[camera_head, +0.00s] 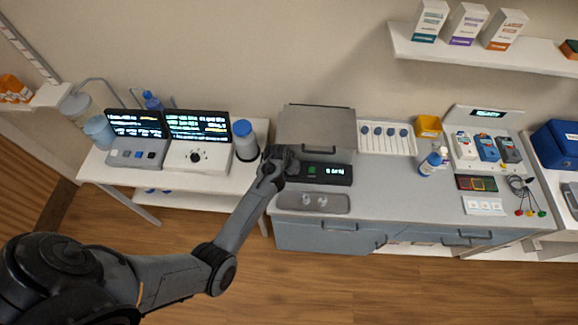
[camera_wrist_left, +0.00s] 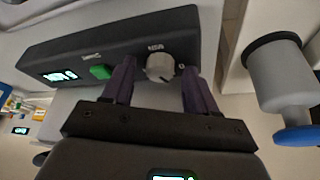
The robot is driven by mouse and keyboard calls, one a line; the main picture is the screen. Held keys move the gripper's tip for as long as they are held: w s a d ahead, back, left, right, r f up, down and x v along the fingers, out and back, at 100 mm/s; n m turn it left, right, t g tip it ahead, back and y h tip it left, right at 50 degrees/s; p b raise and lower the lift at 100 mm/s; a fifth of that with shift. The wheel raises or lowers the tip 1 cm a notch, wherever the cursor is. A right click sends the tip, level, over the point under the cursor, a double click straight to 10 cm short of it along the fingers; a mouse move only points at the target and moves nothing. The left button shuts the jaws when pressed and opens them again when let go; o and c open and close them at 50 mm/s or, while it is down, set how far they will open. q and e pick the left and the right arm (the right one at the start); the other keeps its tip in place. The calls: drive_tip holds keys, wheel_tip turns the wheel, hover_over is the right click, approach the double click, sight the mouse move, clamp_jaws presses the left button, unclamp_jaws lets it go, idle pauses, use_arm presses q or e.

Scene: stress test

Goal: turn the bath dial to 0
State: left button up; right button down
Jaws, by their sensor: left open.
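The bath dial (camera_wrist_left: 160,67), a round light-grey knob, sits on the dark front panel (camera_wrist_left: 105,48) in the left wrist view. The same panel (camera_head: 335,175) shows a green button (camera_wrist_left: 100,71) and a lit display (camera_wrist_left: 60,76). My left gripper (camera_wrist_left: 159,90) is open, with one dark finger on each side of the dial. I cannot tell whether the fingers touch it. In the head view my left gripper (camera_head: 274,160) is at the panel's left end and hides the dial. The dial's pointer setting is not clear. My right gripper is not in view.
A blue-capped container (camera_head: 246,142) stands close left of the gripper and also shows in the wrist view (camera_wrist_left: 280,80). The bath's lidded grey box (camera_head: 316,125) is behind the panel. A grey tray (camera_head: 312,202) lies in front. The counter's middle (camera_head: 390,190) is clear.

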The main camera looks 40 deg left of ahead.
use_arm(q)
drive_tip(key=shift+f, duration=0.1)
drive_tip(key=shift+c, duration=0.3)
drive_tip(key=c, duration=1)
drive_tip(key=shift+n+p, duration=0.5)
drive_tip(key=shift+p, duration=0.05)
drive_tip(key=shift+w+d+n+g+y+p, duration=0.15)
drive_tip(key=shift+n+g+y+p, duration=0.15)
drive_tip(key=shift+n+y+p, duration=0.55)
drive_tip(key=n, duration=0.2)
drive_tip(key=shift+n+p, duration=0.3)
drive_tip(key=shift+n, duration=0.05)
drive_tip(key=shift+n+g+y, duration=0.25)
drive_tip(key=shift+n+g, duration=0.15)
